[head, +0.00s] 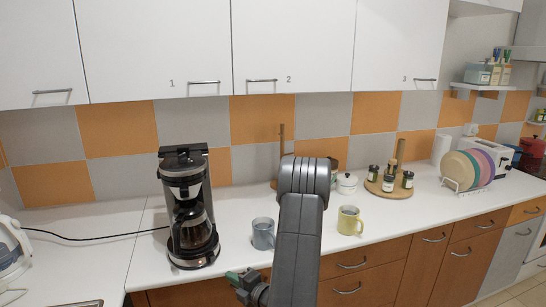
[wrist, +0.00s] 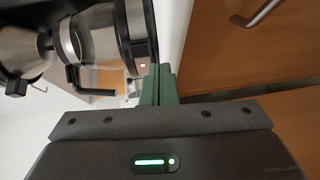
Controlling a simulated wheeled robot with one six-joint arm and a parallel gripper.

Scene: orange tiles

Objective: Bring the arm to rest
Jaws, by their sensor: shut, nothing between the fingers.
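My arm (head: 297,235) rises in front of the counter in the head view, bent at a high joint. My gripper (wrist: 159,72) shows in the wrist view with its green fingers together and nothing between them. In the head view its green fingers (head: 236,279) show low, left of the arm, in front of the counter edge below the coffee maker (head: 187,207). The coffee maker's glass carafe (wrist: 100,38) is beyond the fingers at the upper left of the wrist view. The arm hides part of the counter and wall behind it.
A grey-blue mug (head: 263,234) and a yellow mug (head: 349,221) stand on the white counter (head: 110,245) either side of my arm. A round board (head: 389,190) with jars and a plate rack (head: 461,186) are farther right. A kettle (head: 10,255) is far left.

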